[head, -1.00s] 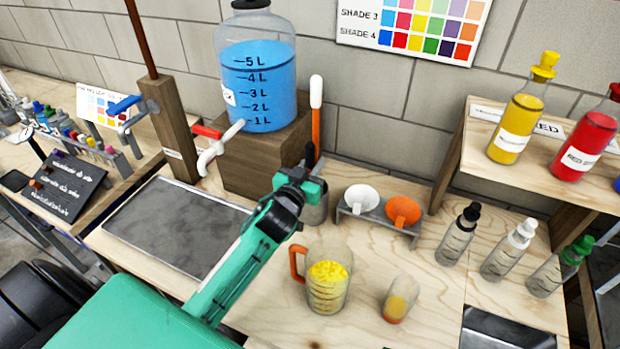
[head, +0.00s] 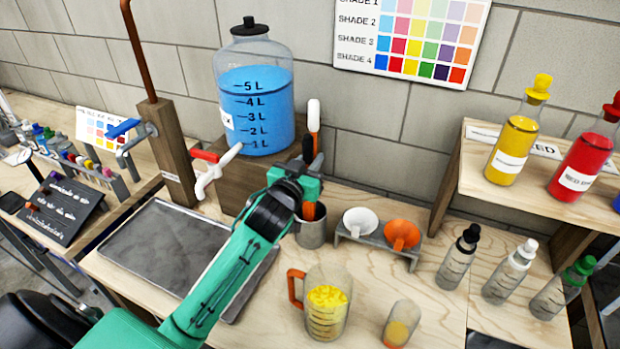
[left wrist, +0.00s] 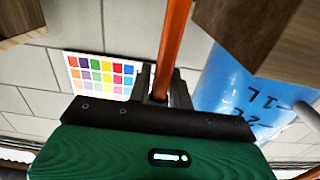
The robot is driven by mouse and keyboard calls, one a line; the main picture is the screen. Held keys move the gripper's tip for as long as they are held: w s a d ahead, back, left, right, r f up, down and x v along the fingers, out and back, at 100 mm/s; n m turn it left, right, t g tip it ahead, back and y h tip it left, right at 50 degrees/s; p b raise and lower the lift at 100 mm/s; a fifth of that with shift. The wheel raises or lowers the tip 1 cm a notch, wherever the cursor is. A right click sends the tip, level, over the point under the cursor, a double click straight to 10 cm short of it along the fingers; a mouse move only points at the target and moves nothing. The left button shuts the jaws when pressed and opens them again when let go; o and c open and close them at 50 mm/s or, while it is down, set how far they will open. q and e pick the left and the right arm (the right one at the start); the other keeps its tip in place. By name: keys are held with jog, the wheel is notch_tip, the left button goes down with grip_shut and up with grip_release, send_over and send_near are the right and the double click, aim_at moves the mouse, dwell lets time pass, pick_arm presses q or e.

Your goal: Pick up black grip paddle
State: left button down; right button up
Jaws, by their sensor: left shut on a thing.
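My left gripper (head: 309,170) is at the metal cup (head: 311,234) in the head view, just above its rim. It is shut on the black grip paddle (head: 307,150), whose dark grip end shows just above the fingers. An orange shaft (left wrist: 174,45) passes between the fingers in the left wrist view. Orange also shows below the gripper at the cup's mouth. A second paddle with a white grip (head: 314,114) and orange shaft stands just behind. The gripper hides much of both paddles. My right gripper is not in view.
A blue-filled tank (head: 256,105) on a wooden block (head: 240,182) with a tap stands close behind left. A rack with white and orange funnels (head: 402,232), a yellow-filled jug (head: 326,300) and a small beaker (head: 401,323) are to the right. A dark tray (head: 185,250) lies left.

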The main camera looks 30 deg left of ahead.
pick_arm(q)
notch_tip(320, 180, up, 4)
jog(key=shift+f, duration=0.2)
jog(key=s, duration=0.2)
jog(key=s+b, duration=0.1)
jog(key=s, duration=0.4)
jog(key=shift+s+d+f+b, duration=0.2)
jog(key=shift+s+f+b, duration=0.05)
jog(key=shift+b, duration=0.1)
jog(key=p, duration=0.4)
send_near(306, 153)
jog(key=s, duration=0.1)
jog(key=s+p, duration=0.3)
jog(key=s, duration=0.1)
jog(key=shift+s+d+f+p, duration=0.1)
jog(key=shift+s+p, duration=0.2)
jog(key=shift+p, duration=0.05)
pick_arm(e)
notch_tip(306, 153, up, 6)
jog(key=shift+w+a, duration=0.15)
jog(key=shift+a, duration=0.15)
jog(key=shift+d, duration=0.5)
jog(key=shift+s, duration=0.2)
